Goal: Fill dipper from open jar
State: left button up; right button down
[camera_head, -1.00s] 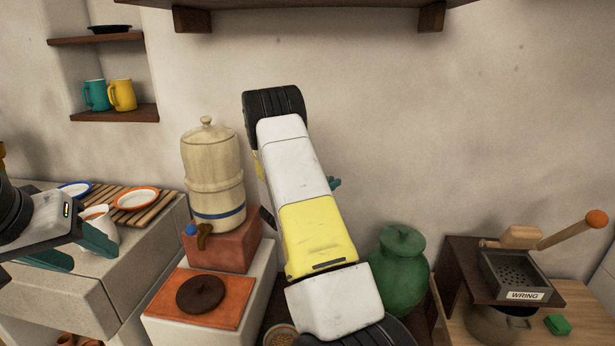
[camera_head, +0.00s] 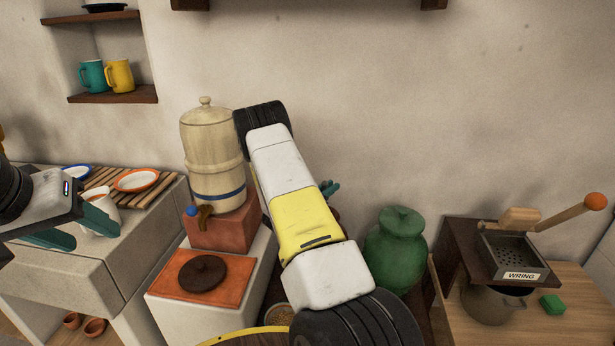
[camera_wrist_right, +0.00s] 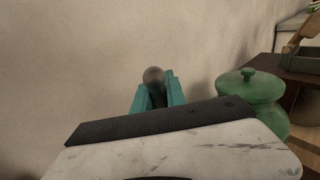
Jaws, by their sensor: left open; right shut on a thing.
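My right gripper (camera_head: 330,189) is mostly hidden behind my own arm in the head view; only teal fingertips show. In the right wrist view its teal fingers (camera_wrist_right: 158,97) are shut on a dark rounded thing (camera_wrist_right: 154,76), which may be the dipper; its shape is mostly hidden. A green jar (camera_head: 397,250) with its lid on stands to the right of my arm. A cream jar (camera_head: 213,150) with a lid and tap stands on a red block. No jar is clearly seen open. My left gripper (camera_head: 78,229) is open beside a white cup (camera_head: 96,205).
A dark round lid (camera_head: 202,273) lies on an orange slab (camera_head: 170,284). A bowl of grain (camera_head: 279,313) and a tan rim (camera_head: 240,337) show at the bottom, partly hidden by my arm. A wringer box (camera_head: 515,258) stands at right. Plates lie on a slatted rack (camera_head: 150,198).

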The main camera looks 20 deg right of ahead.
notch_tip(320, 180, down, 6)
dwell(0.6)
dwell(0.5)
jog(key=shift+f, duration=0.55)
jog(key=shift+r, duration=0.1)
dwell(1.1)
notch_tip(320, 180, up, 20)
jog(key=shift+r, duration=0.2)
dwell(1.7)
dwell(1.0)
jog(key=shift+n, duration=0.7)
dwell(0.4)
